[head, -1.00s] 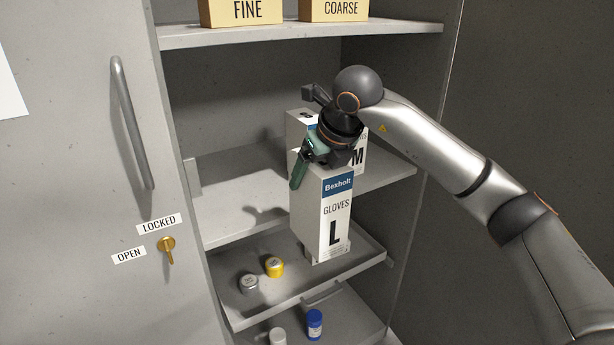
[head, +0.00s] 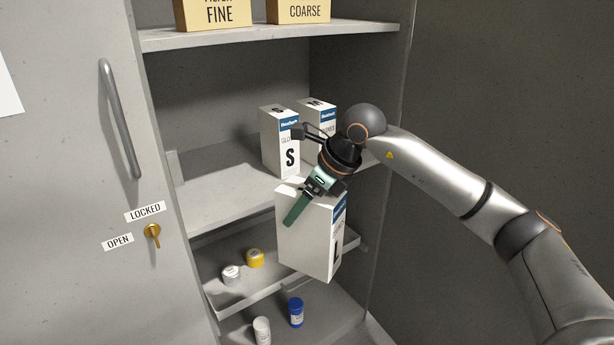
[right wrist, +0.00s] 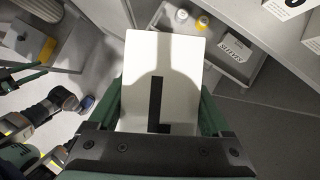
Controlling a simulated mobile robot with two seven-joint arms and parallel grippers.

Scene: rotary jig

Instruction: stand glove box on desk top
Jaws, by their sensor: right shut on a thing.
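My right gripper (head: 308,200) is shut on the glove box marked L (head: 305,235), a tall white box with a blue label band. It grips the box near its top and holds it in the air in front of the open cabinet, slightly tilted. In the right wrist view the box (right wrist: 162,65) lies between the green fingers, its large L facing the camera. Green and dark parts at the left edge of that view may be my left gripper; its jaws are unclear. I cannot make out the desk top for certain.
Glove boxes S (head: 280,143) and M (head: 318,122) stand on the middle shelf (head: 225,190). Filter cartons (head: 213,14) are above. A lower tray holds a yellow jar (head: 255,258) and a white one. The cabinet door (head: 75,180) is at left. A sleeves box (right wrist: 237,47) shows in the wrist view.

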